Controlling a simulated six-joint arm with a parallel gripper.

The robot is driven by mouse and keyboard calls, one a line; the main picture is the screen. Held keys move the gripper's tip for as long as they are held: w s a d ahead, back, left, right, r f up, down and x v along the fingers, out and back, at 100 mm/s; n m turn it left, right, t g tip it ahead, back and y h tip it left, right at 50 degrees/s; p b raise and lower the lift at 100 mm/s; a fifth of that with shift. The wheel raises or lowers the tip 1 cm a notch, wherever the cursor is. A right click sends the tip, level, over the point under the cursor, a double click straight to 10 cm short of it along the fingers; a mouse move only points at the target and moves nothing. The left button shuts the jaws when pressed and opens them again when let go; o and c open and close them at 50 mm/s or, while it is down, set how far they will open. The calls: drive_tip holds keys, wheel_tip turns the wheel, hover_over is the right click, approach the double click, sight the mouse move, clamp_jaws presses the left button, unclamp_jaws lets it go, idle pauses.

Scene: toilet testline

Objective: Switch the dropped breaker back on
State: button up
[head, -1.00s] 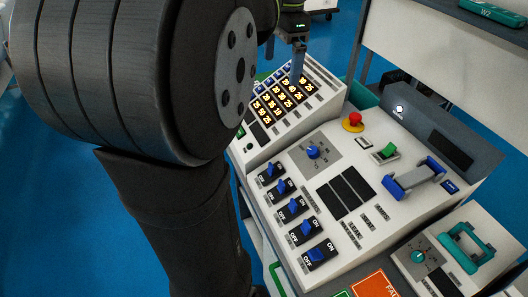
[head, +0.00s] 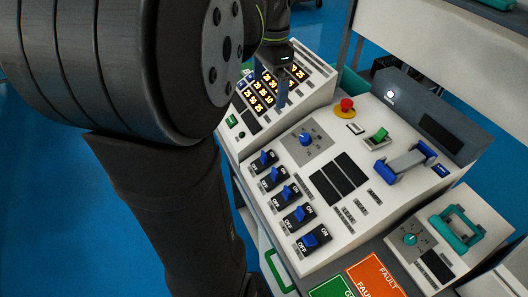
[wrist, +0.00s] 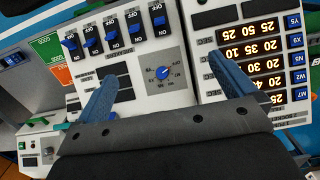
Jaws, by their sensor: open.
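A row of several breakers with blue levers and ON/OFF labels runs along the left side of the white sloped panel (head: 362,205). The nearest breaker (head: 314,238) and the farthest breaker (head: 263,159) show clearly in the head view. The row also shows along the top of the wrist view, with one end breaker (wrist: 71,43) at the left. I cannot tell surely which lever is dropped. My gripper (head: 270,82) is open and empty, above the panel's far end by the lit displays. In the wrist view, its blue fingers (wrist: 160,70) straddle the blue dial's area, apart from the breakers.
Lit number displays (wrist: 252,55) lie beyond the dial. Orange (head: 376,276) and green (head: 331,289) labelled areas lie at the near end.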

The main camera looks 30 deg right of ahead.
drive_tip(key=shift+r, duration=0.1)
wheel_tip(320, 180, up, 10)
drive_tip(key=shift+d, duration=0.25)
idle(4.9)
drive_tip(key=shift+s, duration=0.15)
drive_tip(key=c, duration=0.4)
drive_tip(key=s, duration=0.1)
drive_tip(key=s+f, duration=0.1)
drive_tip(key=s+d, duration=0.1)
drive_tip(key=shift+s+f, duration=0.35)
drive_tip(key=shift+s, duration=0.05)
drive_tip(key=c, duration=0.7)
drive_tip(key=s+f, duration=0.1)
drive_tip(key=s, duration=0.1)
drive_tip(key=s+f, duration=0.1)
drive_tip(key=s, duration=0.2)
drive_tip(key=s+f, duration=0.2)
drive_tip(key=s, duration=0.1)
drive_tip(key=shift+s+d, duration=0.25)
drive_tip(key=shift+d, duration=0.05)
drive_tip(key=shift+c, duration=0.3)
hover_over(307, 240)
wheel_tip(307, 240, down, 11)
drive_tip(key=shift+h, duration=0.3)
wheel_tip(307, 240, down, 18)
drive_tip(key=shift+r, duration=0.25)
